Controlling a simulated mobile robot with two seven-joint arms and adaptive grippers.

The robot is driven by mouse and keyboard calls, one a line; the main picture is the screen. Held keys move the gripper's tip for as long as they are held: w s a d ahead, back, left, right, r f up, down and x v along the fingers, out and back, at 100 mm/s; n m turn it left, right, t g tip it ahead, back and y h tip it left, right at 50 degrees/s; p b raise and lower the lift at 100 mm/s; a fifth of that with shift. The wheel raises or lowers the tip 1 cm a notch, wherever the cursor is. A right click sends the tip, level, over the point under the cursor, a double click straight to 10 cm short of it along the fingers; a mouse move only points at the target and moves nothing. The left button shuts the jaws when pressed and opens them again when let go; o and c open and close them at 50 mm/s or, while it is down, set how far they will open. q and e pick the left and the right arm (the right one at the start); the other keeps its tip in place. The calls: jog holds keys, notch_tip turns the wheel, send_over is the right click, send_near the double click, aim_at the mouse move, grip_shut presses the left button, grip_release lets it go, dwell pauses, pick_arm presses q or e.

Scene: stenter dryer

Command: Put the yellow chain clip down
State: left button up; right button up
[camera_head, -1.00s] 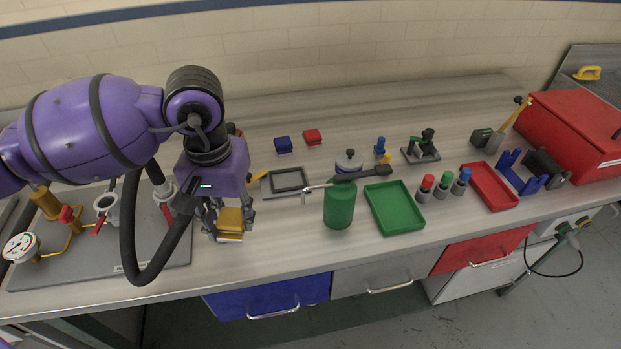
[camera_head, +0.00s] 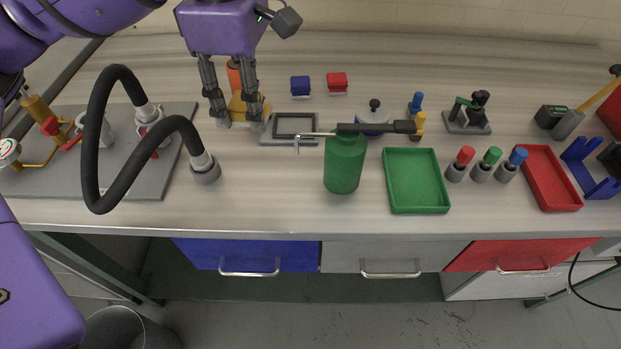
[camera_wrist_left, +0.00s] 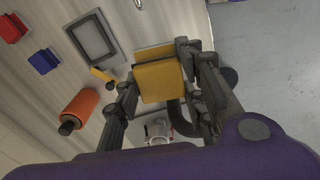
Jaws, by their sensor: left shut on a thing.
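The yellow chain clip (camera_head: 240,107) is between the fingers of my left gripper (camera_head: 239,119), which is shut on it. In the head view they are over the back half of the bench, just left of a dark grey frame (camera_head: 272,124). The fingers partly hide the clip there. The left wrist view shows the clip (camera_wrist_left: 160,80) as a yellow block between the fingertips. I cannot tell whether it touches the bench top. My right gripper is not in view.
A black hose (camera_head: 92,140) loops at left. A green bottle (camera_head: 344,165) and green tray (camera_head: 416,180) are to the right. Blue (camera_head: 300,86) and red (camera_head: 337,82) blocks lie behind. Bench top (camera_head: 270,195) in front is clear.

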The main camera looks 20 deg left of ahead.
aim_at(297, 155)
pick_arm(q)
jog(key=shift+s+a+n, duration=0.1)
jog(key=shift+n, duration=0.4)
jog(key=shift+a+f+n, duration=0.1)
jog(key=shift+a+n, duration=0.05)
jog(key=shift+n, duration=0.15)
notch_tip(297, 155, down, 13)
jog(key=shift+s, duration=0.15)
jog(key=d, duration=0.2)
jog(key=w+d, duration=0.1)
jog(key=shift+w+d+f+p, duration=0.1)
jog(key=shift+d+f+p, duration=0.1)
jog(key=shift+f+p, duration=0.15)
jog(key=shift+w+d, duration=0.2)
jog(key=shift+d, duration=0.45)
jog(key=d, duration=0.2)
jog(key=w+d+f+p, duration=0.1)
jog(key=shift+d, duration=0.1)
jog(key=shift+s+f, duration=0.1)
jog(key=shift+f, duration=0.1)
